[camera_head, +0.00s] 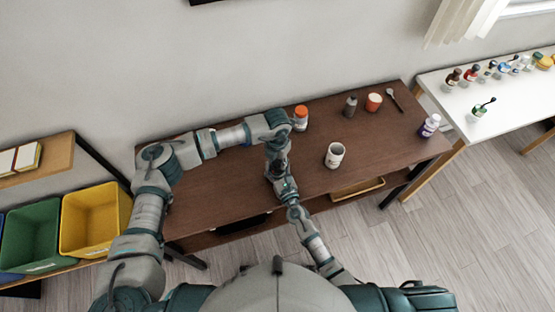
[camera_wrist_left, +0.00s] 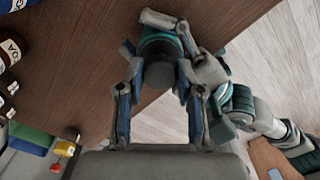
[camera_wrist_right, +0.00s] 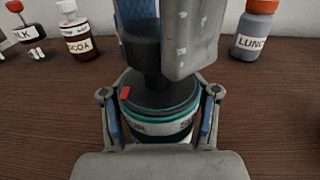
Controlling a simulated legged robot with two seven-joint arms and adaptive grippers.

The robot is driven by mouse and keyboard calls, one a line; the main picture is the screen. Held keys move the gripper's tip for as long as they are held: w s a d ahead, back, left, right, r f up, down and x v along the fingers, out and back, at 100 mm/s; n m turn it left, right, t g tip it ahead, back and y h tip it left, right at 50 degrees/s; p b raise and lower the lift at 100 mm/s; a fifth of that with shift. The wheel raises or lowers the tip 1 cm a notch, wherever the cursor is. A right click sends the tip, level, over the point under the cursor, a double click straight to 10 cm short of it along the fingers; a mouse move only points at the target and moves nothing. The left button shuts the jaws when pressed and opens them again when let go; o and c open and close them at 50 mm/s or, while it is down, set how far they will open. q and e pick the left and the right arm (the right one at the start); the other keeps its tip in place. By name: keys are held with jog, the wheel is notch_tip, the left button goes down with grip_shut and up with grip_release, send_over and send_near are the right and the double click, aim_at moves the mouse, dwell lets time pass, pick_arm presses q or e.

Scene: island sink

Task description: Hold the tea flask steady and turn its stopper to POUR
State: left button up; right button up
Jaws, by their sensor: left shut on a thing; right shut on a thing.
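The tea flask stands on the brown table (camera_head: 230,188); its light body with teal bands (camera_wrist_right: 160,118) shows in the right wrist view. My right gripper (camera_wrist_right: 160,100) is shut on the body, one finger on each side. The dark stopper (camera_wrist_right: 145,90) is on top, with a red mark toward its left. Partly hidden lettering sits below it, an "S" to the right; I cannot read the words fully. My left gripper (camera_wrist_left: 158,78) is shut on the stopper knob (camera_wrist_left: 159,73) from above. In the head view, my left gripper (camera_head: 278,165) and arms mostly hide the flask.
A white mug (camera_head: 335,155) stands right of the flask. An orange-lidded jar (camera_head: 301,118), a grey bottle (camera_head: 351,106), an orange cup (camera_head: 374,102), a spoon (camera_head: 394,98) and a purple-labelled bottle (camera_head: 429,126) are further off. The table's front edge is close to the flask.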

pick_arm(q)
jog(key=m, duration=0.4)
jog(key=shift+a+f, duration=0.1)
jog(key=shift+a, duration=0.2)
pick_arm(e)
jog(key=shift+w+d+f, duration=0.1)
jog(key=shift+d, duration=0.2)
pick_arm(q)
jog(key=shift+a+m, duration=0.1)
jog(key=shift+m, duration=1.5)
jog(key=shift+w, duration=0.1)
jog(key=o, duration=1.2)
jog(key=shift+d, duration=0.2)
pick_arm(e)
jog(key=shift+a, duration=0.15)
